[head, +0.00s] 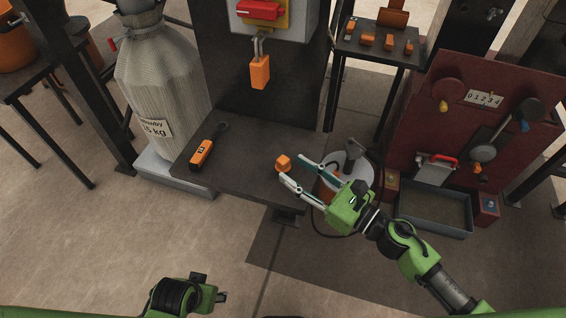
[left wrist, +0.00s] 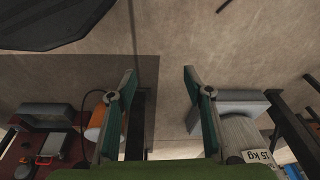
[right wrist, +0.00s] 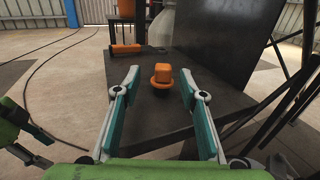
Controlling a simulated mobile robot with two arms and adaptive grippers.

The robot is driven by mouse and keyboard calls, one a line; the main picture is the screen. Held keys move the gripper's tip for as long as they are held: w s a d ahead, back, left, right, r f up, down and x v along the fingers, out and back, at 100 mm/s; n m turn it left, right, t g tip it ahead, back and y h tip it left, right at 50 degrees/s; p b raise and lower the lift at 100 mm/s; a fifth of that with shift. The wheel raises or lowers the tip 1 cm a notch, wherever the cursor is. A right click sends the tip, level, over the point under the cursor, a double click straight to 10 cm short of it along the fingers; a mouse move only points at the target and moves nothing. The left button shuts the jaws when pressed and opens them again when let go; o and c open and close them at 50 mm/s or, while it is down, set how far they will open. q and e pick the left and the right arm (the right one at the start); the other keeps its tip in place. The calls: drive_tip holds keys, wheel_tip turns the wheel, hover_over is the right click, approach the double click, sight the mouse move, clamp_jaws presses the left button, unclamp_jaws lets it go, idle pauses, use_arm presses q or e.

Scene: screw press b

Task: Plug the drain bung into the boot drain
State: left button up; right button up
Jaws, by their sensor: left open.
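The orange drain bung (head: 283,163), with a square head over a wider round flange, stands on the dark table near its right edge. It also shows in the right wrist view (right wrist: 162,77), ahead of and between the fingertips. My right gripper (head: 291,169) is open and empty, its fingers pointing at the bung; contact cannot be told. My left gripper (left wrist: 159,72) is open and empty, facing bare floor; only part of its arm shows at the bottom of the head view. I cannot tell which opening is the boot drain.
An orange-handled tool (head: 201,153) lies on the dark table (head: 240,165). A sack (head: 160,85) stands left of it. An orange padlock (head: 260,72) hangs behind. A red panel (head: 425,125) with levers and a grey tray (head: 433,212) stands right.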

sight(288, 163)
drive_tip(key=x, duration=0.5)
drive_tip(key=shift+w+d+f, duration=0.1)
drive_tip(key=shift+w+d, duration=0.15)
drive_tip(key=shift+w+a, duration=0.1)
drive_tip(key=shift+a, duration=0.1)
use_arm(q)
drive_tip(key=shift+s+f, duration=0.1)
drive_tip(key=shift+f, duration=0.65)
use_arm(e)
clamp_jaws()
